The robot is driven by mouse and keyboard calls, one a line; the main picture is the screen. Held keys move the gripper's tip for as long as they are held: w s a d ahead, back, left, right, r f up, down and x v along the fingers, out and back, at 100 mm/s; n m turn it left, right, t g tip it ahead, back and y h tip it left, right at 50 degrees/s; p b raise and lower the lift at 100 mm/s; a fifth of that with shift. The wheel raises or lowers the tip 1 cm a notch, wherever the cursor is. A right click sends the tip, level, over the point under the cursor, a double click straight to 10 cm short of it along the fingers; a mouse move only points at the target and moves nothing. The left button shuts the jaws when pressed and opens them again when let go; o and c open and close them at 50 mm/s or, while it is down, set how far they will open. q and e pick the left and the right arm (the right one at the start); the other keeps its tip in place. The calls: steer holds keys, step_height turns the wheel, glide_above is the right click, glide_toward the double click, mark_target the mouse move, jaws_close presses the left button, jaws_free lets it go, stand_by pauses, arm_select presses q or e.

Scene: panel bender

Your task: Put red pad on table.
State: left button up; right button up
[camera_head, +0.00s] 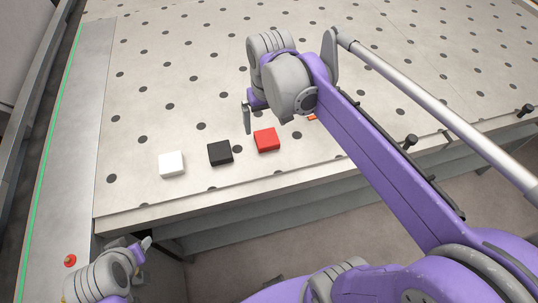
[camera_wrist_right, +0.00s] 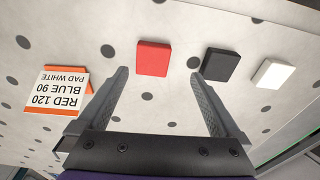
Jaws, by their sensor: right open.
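The red pad (camera_head: 267,139) lies flat near the front edge of the perforated light table (camera_head: 200,60), right of a black pad (camera_head: 220,153). My right gripper (camera_head: 250,117) is just behind and left of the red pad in the head view, apart from it. In the right wrist view my right gripper (camera_wrist_right: 160,78) is open and empty, with the red pad (camera_wrist_right: 154,57) beyond and between its fingertips. My left gripper (camera_head: 142,248) shows only in part at the lower left, off the table; its jaws are unclear.
A white pad (camera_head: 172,163) lies left of the black pad. An orange holder with a printed card (camera_wrist_right: 58,90) reads "RED 120 BLUE 90 PAD WHITE". A red button (camera_head: 70,260) sits on the left side rail. The table behind the pads is clear.

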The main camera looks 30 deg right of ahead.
steer(key=s+a+f+t, duration=0.1)
steer(key=s+f, duration=0.2)
steer(key=s+a+f+n+t, duration=0.1)
steer(key=s+a+f+t, duration=0.1)
steer(key=s+f, duration=0.1)
steer(key=s+a+f+n+t, duration=0.1)
steer(key=s+f, duration=0.3)
steer(key=shift+s+a+t, duration=0.25)
steer(key=shift+a+t, duration=0.05)
steer(key=shift+d, duration=0.1)
